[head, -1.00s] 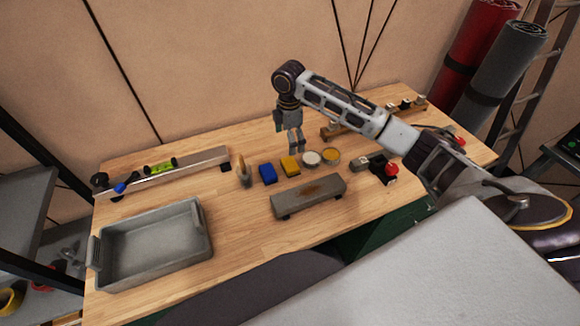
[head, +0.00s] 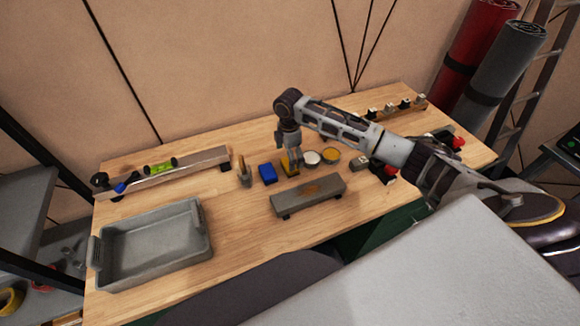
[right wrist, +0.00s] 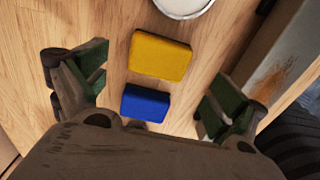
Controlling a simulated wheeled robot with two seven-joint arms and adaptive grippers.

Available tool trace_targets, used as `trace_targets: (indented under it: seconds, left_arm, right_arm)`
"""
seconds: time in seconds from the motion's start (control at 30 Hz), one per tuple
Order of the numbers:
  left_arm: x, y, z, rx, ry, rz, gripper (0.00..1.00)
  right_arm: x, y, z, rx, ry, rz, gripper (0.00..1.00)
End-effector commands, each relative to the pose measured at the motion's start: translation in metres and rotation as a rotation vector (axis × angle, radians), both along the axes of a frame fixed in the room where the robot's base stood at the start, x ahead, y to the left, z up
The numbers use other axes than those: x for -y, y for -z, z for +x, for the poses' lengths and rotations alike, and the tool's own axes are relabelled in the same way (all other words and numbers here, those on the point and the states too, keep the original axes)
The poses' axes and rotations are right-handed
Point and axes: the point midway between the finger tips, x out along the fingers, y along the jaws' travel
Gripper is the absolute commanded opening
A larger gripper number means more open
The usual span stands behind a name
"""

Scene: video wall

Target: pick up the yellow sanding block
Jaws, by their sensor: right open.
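The yellow sanding block (right wrist: 160,55) lies flat on the wooden bench, seen whole in the right wrist view. In the head view the yellow block (head: 286,166) is partly hidden behind my right gripper (head: 292,160). A blue block (right wrist: 145,103) lies beside it, and also shows in the head view (head: 267,173). My right gripper (right wrist: 158,90) is open and empty, pointing down above the blocks, with its green-padded fingers to either side of them. I cannot tell the exact height of the fingertips. My left gripper is not in view.
A white-topped tin (head: 312,158) and a yellow-topped tin (head: 331,155) stand right of the yellow block. A grey stained slab on feet (head: 308,195) lies in front.

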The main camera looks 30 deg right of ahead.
Motion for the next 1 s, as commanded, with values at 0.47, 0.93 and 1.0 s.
trace_targets:
  seconds: [0.47,0.93,1.0]
  left_arm:
    - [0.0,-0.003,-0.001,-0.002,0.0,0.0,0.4]
    - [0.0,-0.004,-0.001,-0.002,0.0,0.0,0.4]
    - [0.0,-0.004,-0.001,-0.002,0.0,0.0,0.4]
  right_arm:
    - [0.003,0.023,0.001,-0.003,0.002,0.0,0.96]
    - [0.004,0.052,0.002,0.0,-0.001,-0.001,0.96]
    - [0.004,0.052,0.002,0.0,0.0,-0.001,0.96]
